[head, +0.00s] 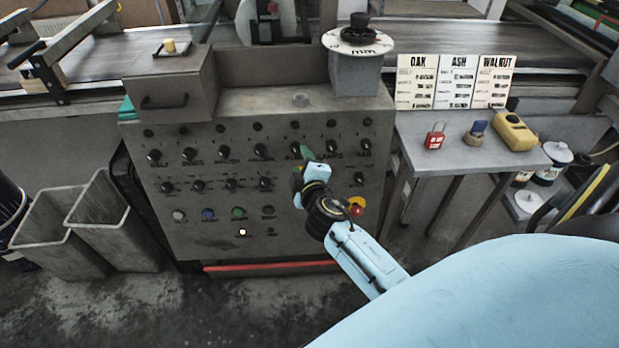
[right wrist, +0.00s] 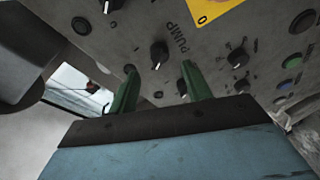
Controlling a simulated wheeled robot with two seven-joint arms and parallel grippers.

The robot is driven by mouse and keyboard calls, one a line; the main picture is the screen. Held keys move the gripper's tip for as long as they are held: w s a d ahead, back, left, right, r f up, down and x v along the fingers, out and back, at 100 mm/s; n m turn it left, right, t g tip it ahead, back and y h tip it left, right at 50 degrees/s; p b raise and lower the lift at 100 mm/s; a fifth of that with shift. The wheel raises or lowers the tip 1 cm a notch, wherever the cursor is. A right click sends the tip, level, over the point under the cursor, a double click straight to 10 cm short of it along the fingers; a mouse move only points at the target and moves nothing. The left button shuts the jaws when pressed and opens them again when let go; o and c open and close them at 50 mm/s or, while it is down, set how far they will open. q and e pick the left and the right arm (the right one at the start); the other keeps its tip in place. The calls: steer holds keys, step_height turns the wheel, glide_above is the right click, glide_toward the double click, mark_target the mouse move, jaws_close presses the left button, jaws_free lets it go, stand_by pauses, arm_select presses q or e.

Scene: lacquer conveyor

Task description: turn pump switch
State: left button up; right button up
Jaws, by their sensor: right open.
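The pump switch (right wrist: 159,53) is a black knob with a white mark, beside the lettering "PUMP" on the grey panel. In the right wrist view it sits ahead of the gap between my green fingers, apart from them. In the head view I cannot pick it out for certain; my gripper covers part of the panel there. My right gripper (head: 304,162) is open, its fingers close to the panel face right of centre. Its two fingers also show spread and empty in the right wrist view (right wrist: 160,88). My left gripper is not in view.
The control panel (head: 215,175) carries rows of similar black knobs close together. A yellow label (right wrist: 217,10) and a red emergency button (head: 356,205) are nearby. A side table (head: 465,170) with a red padlock (head: 435,136) stands to the right. Grey bins (head: 110,235) stand left.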

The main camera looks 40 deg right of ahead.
steer(key=v, duration=0.8)
steer(key=shift+s, duration=0.3)
steer(key=shift+a, duration=0.1)
